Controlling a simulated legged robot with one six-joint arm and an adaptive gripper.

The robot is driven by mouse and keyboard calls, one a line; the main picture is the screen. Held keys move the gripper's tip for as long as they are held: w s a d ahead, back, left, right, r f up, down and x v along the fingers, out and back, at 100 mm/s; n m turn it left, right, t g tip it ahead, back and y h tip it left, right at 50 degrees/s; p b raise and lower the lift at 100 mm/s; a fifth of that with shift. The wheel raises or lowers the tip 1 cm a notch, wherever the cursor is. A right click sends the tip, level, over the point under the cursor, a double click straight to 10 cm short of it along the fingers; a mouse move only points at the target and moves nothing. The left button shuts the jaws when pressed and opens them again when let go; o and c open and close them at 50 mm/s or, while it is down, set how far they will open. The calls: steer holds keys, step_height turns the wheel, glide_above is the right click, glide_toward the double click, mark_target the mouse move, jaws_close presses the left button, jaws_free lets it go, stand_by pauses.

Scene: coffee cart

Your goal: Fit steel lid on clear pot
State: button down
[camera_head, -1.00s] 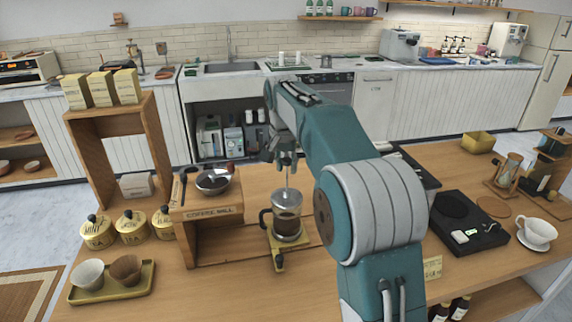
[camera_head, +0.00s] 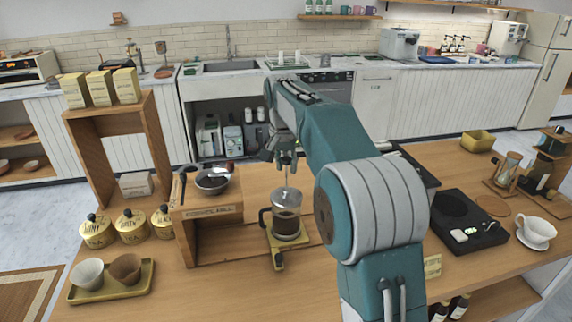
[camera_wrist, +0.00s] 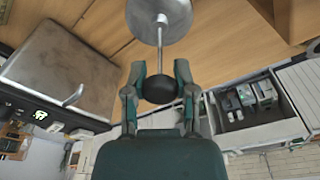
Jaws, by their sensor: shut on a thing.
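The clear pot (camera_head: 286,222) stands upright on a yellow base on the wooden counter, with dark contents and a dark handle at its left. The steel lid (camera_head: 286,196) is at the pot's mouth, with its thin rod rising upright; I cannot tell whether it is fully seated. My gripper (camera_head: 287,158) is above the pot at the top of the rod. In the wrist view my gripper (camera_wrist: 159,82) is shut on the black knob (camera_wrist: 160,90) of the rod, and the round steel lid (camera_wrist: 142,14) shows beyond it. The pot is hidden there behind the lid.
A tray (camera_head: 110,291) with two cups and several yellow canisters (camera_head: 131,228) are farther left. A black scale (camera_head: 468,225) and white cup (camera_head: 538,229) are at the right.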

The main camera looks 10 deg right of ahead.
steer(key=shift+f, duration=0.5)
steer(key=c, duration=0.7)
jaws_free()
steer(key=shift+r, duration=0.1)
step_height(320, 180, up, 11)
steer(key=s, duration=0.1)
steer(key=shift+a, duration=0.4)
stand_by(0.4)
